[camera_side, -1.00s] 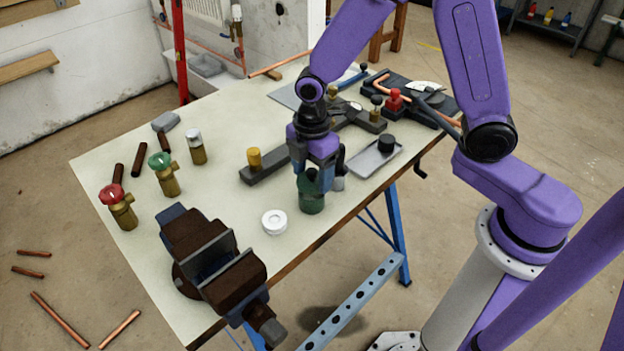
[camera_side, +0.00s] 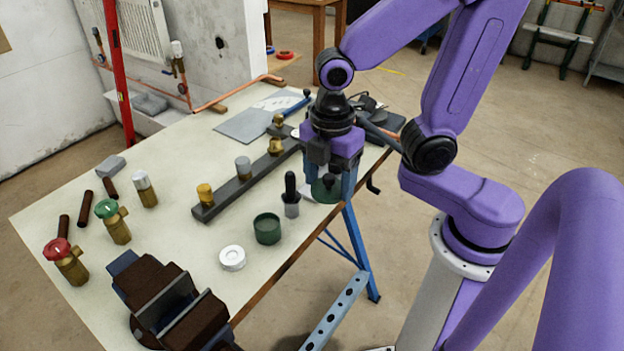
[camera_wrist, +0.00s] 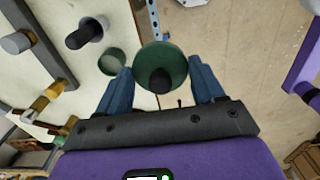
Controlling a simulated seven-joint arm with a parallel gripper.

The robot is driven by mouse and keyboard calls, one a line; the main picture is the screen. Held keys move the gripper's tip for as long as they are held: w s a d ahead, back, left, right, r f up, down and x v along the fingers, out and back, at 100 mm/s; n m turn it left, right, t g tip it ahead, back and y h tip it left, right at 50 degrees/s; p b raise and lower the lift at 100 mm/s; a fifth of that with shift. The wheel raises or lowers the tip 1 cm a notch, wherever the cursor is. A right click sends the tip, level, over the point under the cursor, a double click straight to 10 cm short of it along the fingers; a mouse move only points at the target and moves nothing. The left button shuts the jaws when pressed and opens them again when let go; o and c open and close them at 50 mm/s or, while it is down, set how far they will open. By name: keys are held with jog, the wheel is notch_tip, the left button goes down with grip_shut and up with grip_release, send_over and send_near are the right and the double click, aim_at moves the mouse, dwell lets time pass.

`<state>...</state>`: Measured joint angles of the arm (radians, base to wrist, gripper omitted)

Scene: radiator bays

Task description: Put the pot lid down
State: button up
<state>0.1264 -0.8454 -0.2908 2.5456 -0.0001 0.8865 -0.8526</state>
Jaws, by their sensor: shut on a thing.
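The pot lid (camera_side: 325,192) is a round green disc with a dark knob. My gripper (camera_side: 329,181) is shut on its knob and holds it up near the table's right edge. In the wrist view the lid (camera_wrist: 174,57) hangs between the two blue fingers, with the black knob (camera_wrist: 160,81) towards the camera. The green pot (camera_side: 267,228) stands open on the table, left of and below the gripper in the side view. It also shows left of the lid in the wrist view (camera_wrist: 112,62). The lid's height above the table is hard to tell.
A grey cylinder with a black handle (camera_side: 291,196) stands beside the pot. A white ring (camera_side: 232,258) and a vise (camera_side: 175,310) are nearer the front. A dark bar with fittings (camera_side: 230,192) lies behind. Valves (camera_side: 113,222) stand at left. Bare tabletop (camera_side: 170,240) shows between.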

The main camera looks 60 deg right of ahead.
jog(key=shift+s+d+r, duration=0.15)
jog(key=shift+s+r, duration=0.05)
jog(key=shift+s, duration=0.25)
jog(key=w+a+n, duration=0.2)
jog(key=w+a, duration=0.4)
jog(key=n, duration=0.2)
send_over(192, 252)
jog(key=s, duration=0.1)
jog(key=f, duration=1.2)
jog(key=shift+d+f, duration=0.1)
jog(key=shift+d, duration=0.2)
jog(key=shift+w+a+f, duration=0.3)
jog(key=shift+w+f, duration=0.15)
jog(key=shift+f, duration=0.2)
jog(key=shift+w+f, duration=0.15)
jog(key=shift+f, duration=1.45)
jog(key=shift+f, duration=0.15)
